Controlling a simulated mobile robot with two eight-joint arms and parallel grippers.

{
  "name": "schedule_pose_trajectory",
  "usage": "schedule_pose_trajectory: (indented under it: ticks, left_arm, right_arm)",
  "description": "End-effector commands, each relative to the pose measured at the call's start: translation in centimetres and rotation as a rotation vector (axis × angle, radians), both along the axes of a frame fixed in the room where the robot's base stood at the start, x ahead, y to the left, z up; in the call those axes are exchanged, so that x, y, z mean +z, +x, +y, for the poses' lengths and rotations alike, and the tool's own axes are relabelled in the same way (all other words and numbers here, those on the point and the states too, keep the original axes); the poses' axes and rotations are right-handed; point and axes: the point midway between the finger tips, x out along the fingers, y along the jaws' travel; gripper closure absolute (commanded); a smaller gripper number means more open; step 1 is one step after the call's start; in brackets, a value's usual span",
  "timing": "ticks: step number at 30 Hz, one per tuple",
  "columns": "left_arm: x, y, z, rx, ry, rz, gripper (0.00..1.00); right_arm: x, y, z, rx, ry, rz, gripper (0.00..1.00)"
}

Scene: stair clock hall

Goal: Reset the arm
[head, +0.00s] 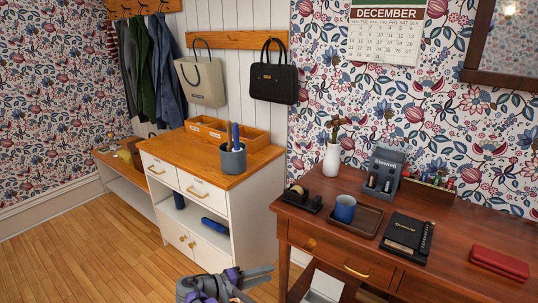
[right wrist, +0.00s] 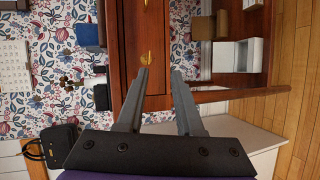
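My right gripper (head: 273,273) is at the bottom centre of the head view, in front of the gap between the white cabinet and the wooden desk. In the right wrist view the two dark fingers (right wrist: 161,75) stand apart with nothing between them, so it is open and empty. Beyond the fingertips is the reddish-brown front of the desk (right wrist: 127,45) with a brass handle. My left gripper is in neither view.
The desk (head: 455,232) stands at the right, bearing a blue cup (head: 345,208), a white vase (head: 331,160), a black notebook (head: 407,233) and a red case (head: 499,262). The white cabinet (head: 221,187) stands left of it. Wooden floor (head: 85,255) is clear at the left.

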Motion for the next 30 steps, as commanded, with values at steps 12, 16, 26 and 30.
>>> schedule_pose_trajectory:
  ticks: [12,16,26,30]
  left_arm:
    - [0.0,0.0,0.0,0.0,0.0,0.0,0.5]
    - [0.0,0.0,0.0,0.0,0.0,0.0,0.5]
    - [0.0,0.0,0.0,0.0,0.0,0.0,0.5]
    - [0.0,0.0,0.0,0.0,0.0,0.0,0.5]
  right_arm:
    - [2.4,-8.1,-14.4,-0.064,0.423,0.22,0.65]
    - [2.4,-12.8,-17.3,-0.086,0.58,0.245,0.65]
    - [0.9,-25.8,-20.4,-0.136,0.982,0.199,0.65]
    - [-0.3,-30.1,-20.2,-0.153,1.123,0.143,0.65]
